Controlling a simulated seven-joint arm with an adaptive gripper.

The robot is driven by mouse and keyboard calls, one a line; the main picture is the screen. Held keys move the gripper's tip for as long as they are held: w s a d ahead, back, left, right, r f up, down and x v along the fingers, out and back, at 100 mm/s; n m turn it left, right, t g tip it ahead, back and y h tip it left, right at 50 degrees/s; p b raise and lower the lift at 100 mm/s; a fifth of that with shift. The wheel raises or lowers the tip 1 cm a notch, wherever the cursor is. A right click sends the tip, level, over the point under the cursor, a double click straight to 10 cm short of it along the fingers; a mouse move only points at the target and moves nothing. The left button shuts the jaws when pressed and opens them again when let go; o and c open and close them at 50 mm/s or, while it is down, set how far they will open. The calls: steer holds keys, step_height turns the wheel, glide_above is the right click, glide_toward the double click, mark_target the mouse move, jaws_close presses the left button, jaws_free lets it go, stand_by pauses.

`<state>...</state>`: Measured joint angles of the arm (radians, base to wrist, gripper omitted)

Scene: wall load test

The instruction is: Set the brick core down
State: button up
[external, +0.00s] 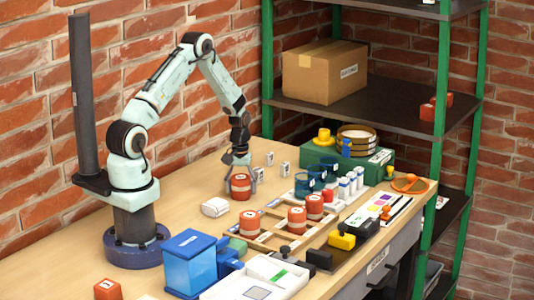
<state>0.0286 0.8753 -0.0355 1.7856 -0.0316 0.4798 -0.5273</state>
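A red-orange cylindrical brick core (240,188) with a pale label is directly below my gripper (239,172), on or just above the table. My fingers reach down to its top and sides. At this size I cannot tell whether they grip it or only surround it. The wooden table (190,228) shows bare around the core. Any gap under the core is too small to make out.
A white block (215,207) lies just left of the core. Small white labelled blocks (283,169) stand behind. Blue cups (303,184), a green case (340,160) and yellow-black tools (341,240) crowd the right. A blue box (190,263) stands in front. Green-posted shelving (437,170) rises behind.

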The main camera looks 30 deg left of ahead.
mark_target(241, 177)
steer(key=shift+o, duration=0.6)
step_height(241, 177, up, 12)
steer(key=shift+f, duration=0.25)
steer(key=s+a+r+m, duration=0.3)
steer(key=s+r, duration=0.9)
steer(key=s, duration=0.4)
steer(key=s+m, duration=0.1)
steer(key=s, duration=0.9)
steer(key=shift+s+a+r+y, duration=0.25)
steer(key=shift+s+a+y, duration=0.05)
steer(key=shift+s+y, duration=0.1)
